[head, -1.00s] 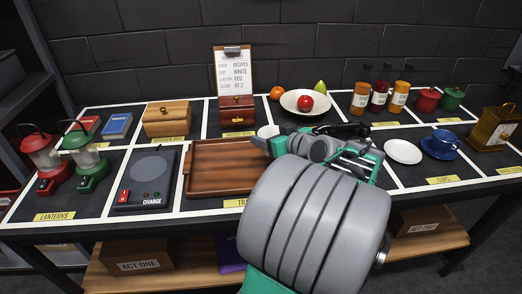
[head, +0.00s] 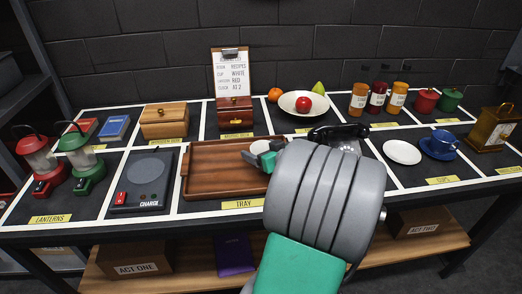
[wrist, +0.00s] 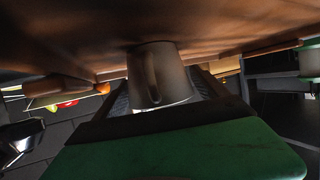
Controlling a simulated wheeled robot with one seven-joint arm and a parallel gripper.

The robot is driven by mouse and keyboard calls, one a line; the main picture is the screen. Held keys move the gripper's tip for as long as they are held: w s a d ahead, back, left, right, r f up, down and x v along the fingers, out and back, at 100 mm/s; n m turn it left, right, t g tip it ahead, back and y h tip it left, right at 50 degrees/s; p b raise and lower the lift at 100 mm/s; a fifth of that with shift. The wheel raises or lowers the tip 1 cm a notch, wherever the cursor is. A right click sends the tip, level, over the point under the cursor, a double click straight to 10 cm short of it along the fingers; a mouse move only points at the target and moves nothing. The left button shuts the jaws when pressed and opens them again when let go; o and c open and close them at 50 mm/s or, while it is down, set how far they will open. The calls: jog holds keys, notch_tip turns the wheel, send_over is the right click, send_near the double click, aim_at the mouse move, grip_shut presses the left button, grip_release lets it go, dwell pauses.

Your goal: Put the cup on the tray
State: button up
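The white cup (head: 260,147) is over the right part of the brown wooden tray (head: 215,182) in the head view, partly hidden by my gripper (head: 268,157). In the wrist view, which looks upside down, the cup (wrist: 158,75) is in shadow with its handle facing the camera. It sits between the two dark finger pads of my gripper (wrist: 163,90), which look closed on its sides. Its base is against or very near the tray surface (wrist: 75,35); I cannot tell whether they touch. The cup looks upright.
An empty white saucer (head: 402,152) and a blue cup (head: 440,143) on its saucer are to the right. A black telephone (head: 340,135) is just behind my arm. A charge pad (head: 145,180) lies left of the tray. The tray's left part is clear.

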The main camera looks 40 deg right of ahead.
jog(key=shift+o, duration=0.8)
jog(key=shift+r+p, duration=0.3)
jog(key=v, duration=1.2)
jog(key=shift+f, duration=0.2)
